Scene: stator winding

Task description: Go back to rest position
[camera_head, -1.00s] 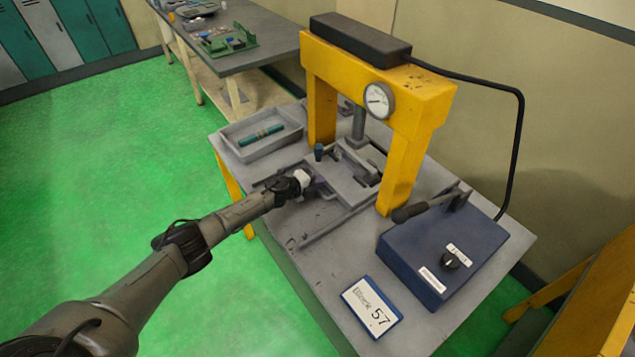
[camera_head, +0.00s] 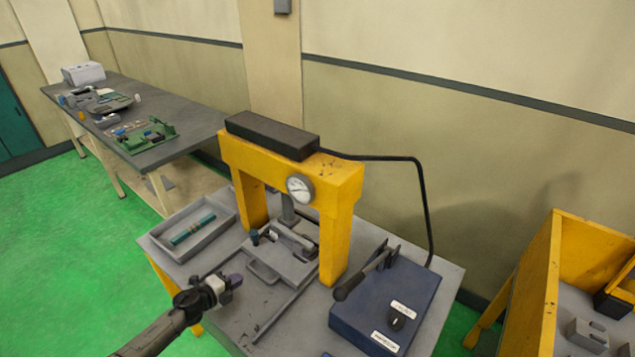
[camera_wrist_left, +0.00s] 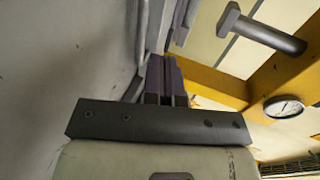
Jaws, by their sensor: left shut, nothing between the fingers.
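My left gripper (camera_head: 233,281) is at the front left of the press table (camera_head: 222,320) in the head view, apart from the yellow press (camera_head: 337,215). Its dark purple fingers (camera_wrist_left: 165,77) are together in the left wrist view, with nothing between them. A grey sliding plate with a handle (camera_head: 283,262) sits under the press ram (camera_head: 288,210), just beyond the gripper. My right gripper is not in view.
A grey tray (camera_head: 170,250) holds a green rod (camera_head: 192,230). A blue lever box (camera_head: 375,310) stands at the table's right. A workbench (camera_head: 190,108) with parts is at the back left. A yellow-sided stand (camera_head: 585,245) is at the right.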

